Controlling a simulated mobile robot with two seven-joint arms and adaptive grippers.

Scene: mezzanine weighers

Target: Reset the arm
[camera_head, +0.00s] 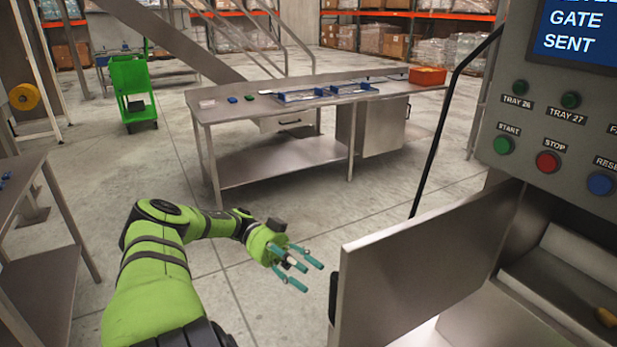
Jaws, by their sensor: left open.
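My left arm, green with dark bands, comes in from the lower left and reaches toward the middle of the view. My left gripper (298,265) is open with its teal fingers spread. Nothing shows between the fingers. It hangs in free air over the concrete floor, just left of a steel panel (420,265) on the machine. My right gripper is not in view.
A control box with a start button (503,145), a stop button (548,162) and a screen (577,33) reading "GATE SENT" stands at right. A steel table (300,105) with blue trays and an orange bin (427,76) stands ahead. A green cart (131,85) is at left.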

